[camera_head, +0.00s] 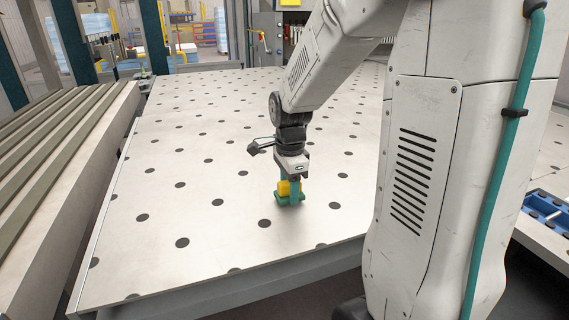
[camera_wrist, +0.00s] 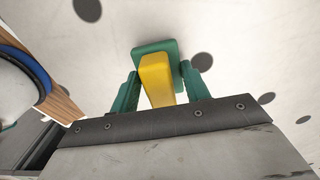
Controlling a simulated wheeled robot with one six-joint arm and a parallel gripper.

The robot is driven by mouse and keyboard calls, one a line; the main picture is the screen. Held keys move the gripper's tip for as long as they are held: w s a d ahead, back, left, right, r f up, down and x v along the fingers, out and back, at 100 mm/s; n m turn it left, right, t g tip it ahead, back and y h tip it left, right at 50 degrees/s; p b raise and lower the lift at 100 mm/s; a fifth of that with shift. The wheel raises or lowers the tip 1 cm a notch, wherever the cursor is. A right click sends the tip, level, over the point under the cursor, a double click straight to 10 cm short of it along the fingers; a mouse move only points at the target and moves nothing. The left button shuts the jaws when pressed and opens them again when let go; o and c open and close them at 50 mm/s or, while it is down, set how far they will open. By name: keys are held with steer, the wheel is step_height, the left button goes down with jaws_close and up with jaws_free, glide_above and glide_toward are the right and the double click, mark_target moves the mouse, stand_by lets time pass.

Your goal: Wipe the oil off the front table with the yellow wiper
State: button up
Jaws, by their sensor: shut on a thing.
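The yellow wiper (camera_head: 283,188) has a yellow block handle on a flat green base. My gripper (camera_head: 290,183) points down and is shut on the handle. In the wrist view, the wiper (camera_wrist: 157,80) sits between the two green fingers of my gripper (camera_wrist: 161,76). The wiper's base is at or just above the front table (camera_head: 180,205), near its front part; I cannot tell whether it touches. The table is pale, with rows of dark round holes. I cannot make out any oil patch apart from these holes. My arm hides part of the table on the right.
A slatted bench (camera_head: 65,165) runs along the table's left side. A blue tray (camera_head: 548,208) is at the right edge. Tools hang on a rack behind the table. The table's left and middle surface is clear. A blue curved object (camera_wrist: 28,65) shows at left in the wrist view.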

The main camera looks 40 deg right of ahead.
steer(key=shift+s+d+r, duration=0.1)
steer(key=shift+d+r, duration=0.1)
steer(key=shift+r, duration=0.7)
steer(key=shift+d+r, duration=0.15)
steer(key=shift+r, duration=2.6)
